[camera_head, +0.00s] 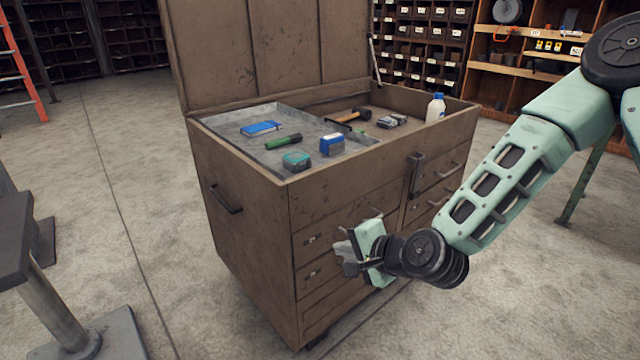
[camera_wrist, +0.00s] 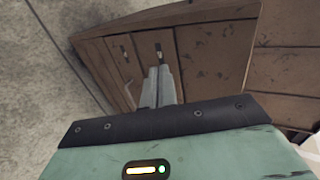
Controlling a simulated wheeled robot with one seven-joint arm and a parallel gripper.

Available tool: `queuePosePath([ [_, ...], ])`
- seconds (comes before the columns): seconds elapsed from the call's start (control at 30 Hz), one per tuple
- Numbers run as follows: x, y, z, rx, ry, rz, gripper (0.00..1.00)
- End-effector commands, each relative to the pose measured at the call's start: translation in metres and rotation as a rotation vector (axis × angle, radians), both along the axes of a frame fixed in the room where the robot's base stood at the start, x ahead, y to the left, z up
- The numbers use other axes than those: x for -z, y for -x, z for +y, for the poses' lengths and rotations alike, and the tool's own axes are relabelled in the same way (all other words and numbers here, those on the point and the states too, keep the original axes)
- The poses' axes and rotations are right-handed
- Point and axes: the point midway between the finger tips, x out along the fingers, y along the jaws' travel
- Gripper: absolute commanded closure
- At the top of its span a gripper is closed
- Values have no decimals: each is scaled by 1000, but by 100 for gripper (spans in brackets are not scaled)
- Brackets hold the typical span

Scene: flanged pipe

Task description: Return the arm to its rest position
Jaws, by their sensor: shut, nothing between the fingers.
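My gripper (camera_head: 349,252) is at the end of my pale green arm, in front of the brown tool chest (camera_head: 240,255). Its fingers are shut and hold nothing. In the head view they point left, near the chest's drawer fronts. I cannot tell whether they touch the chest. In the wrist view the two grey fingers (camera_wrist: 160,87) lie side by side, with the chest's drawer front (camera_wrist: 205,60) behind them. The arm reaches down and left from the right edge of the head view.
The chest's lid (camera_head: 270,50) stands open. A grey tray (camera_head: 225,125) inside holds several small items. A grey metal stand (camera_head: 60,310) is at lower left.

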Motion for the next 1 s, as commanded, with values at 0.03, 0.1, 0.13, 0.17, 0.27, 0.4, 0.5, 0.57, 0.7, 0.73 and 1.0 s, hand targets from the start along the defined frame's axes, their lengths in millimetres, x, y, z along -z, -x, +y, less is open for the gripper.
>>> queuePosePath([
  [0.03,-1,4,3,-27,21,-1,100],
  [0.1,-2,14,10,-97,78,-2,100],
  [0.13,-2,20,13,-138,112,-1,100],
  [0.17,-2,28,16,-188,153,-1,100],
  [0.27,-5,59,24,-382,318,2,100],
  [0.4,-15,107,22,-656,556,11,100],
  [0.5,-28,139,12,-833,708,21,100],
  [0.57,-37,159,4,-931,788,29,100],
  [0.7,-60,197,-16,-1117,928,50,100],
  [0.73,-65,204,-20,-1149,949,56,100],
  [1.0,-101,259,-52,-1384,1076,91,100],
])
